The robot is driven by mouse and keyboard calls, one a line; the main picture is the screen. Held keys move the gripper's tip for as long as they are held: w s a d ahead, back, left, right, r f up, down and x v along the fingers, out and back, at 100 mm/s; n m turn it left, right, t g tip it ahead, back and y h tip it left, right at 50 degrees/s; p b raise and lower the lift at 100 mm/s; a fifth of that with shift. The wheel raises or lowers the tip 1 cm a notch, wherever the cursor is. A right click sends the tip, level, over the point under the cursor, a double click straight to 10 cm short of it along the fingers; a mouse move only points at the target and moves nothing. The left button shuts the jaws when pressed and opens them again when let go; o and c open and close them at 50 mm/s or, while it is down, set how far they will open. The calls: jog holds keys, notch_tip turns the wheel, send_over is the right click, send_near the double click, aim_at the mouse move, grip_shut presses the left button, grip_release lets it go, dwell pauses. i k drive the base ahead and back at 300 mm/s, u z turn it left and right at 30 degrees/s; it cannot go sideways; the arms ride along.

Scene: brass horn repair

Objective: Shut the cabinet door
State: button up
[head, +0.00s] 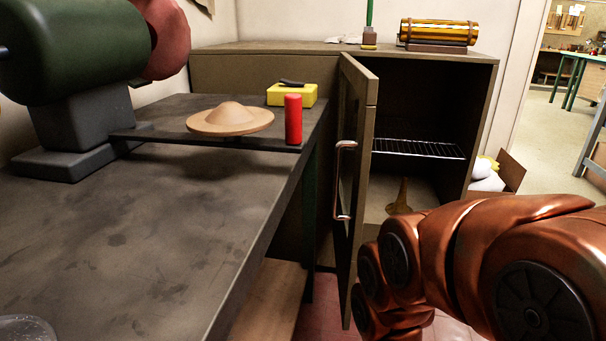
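The cabinet (270,70) stands at the back, its right compartment open with a dark inside. The cabinet door (356,200) is wide open, hinged on the compartment's left side and pointing toward me. It has a metal bar handle (340,180) on its left-facing side. A wire shelf (417,148) and a small brass horn-shaped piece (400,197) are inside. My copper-coloured arm reaches in from the lower right, close to the door's lower right side; I cannot tell if it touches. My gripper is not visible.
A dark workbench (130,240) fills the left, with a green grinder (75,55), a tan disc (230,119), a red cylinder (293,119) and a yellow box (292,95). A cardboard box (508,172) stands right of the cabinet. The door's edge is near the bench.

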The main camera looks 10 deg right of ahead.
aim_at(356, 115)
jog(key=u, duration=1.2)
jog(key=k, duration=0.5)
jog(key=u, duration=0.75)
